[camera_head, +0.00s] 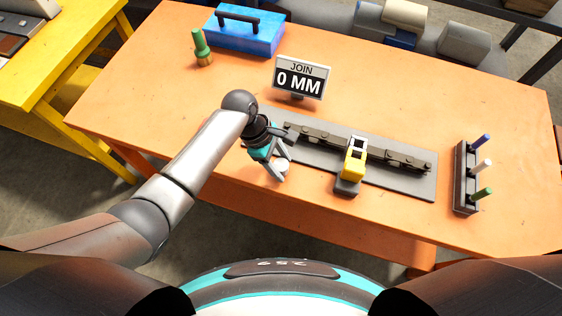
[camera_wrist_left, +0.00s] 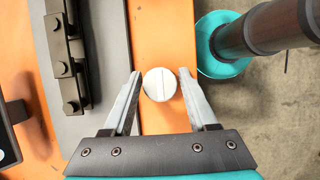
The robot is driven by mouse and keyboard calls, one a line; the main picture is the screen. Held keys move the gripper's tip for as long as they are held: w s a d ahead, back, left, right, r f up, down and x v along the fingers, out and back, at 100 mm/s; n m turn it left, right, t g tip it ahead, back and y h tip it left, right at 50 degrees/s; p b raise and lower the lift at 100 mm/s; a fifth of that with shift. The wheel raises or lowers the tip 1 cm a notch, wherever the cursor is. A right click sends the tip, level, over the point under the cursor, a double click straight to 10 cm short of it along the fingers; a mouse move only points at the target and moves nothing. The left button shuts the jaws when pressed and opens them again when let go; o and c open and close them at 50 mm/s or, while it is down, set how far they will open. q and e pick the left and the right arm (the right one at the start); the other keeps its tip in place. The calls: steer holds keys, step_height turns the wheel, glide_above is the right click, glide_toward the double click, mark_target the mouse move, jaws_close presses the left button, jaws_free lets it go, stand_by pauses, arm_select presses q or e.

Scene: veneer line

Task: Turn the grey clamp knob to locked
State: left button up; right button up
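The clamp knob (camera_wrist_left: 160,84) is a pale grey-white disc with a slot across its face, at the table's front edge. In the left wrist view it lies between my left fingertips (camera_wrist_left: 160,73), with a small gap visible on each side. The slot runs roughly along the finger direction. In the head view the knob (camera_head: 282,165) shows small and partly hidden between the fingers of my left gripper (camera_head: 280,168), which is open. No lock marking is readable. My right gripper is in neither view.
A grey plate (camera_head: 413,184) with dark rail blocks and a yellow clamp-like piece (camera_head: 354,160) lies right of my gripper. A "JOIN 0 MM" sign (camera_head: 301,78) stands behind. A peg rack (camera_head: 463,178) is at right, and a blue toolbox (camera_head: 240,32) and green-handled tool (camera_head: 200,47) at back.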

arm_select(q)
jaws_close()
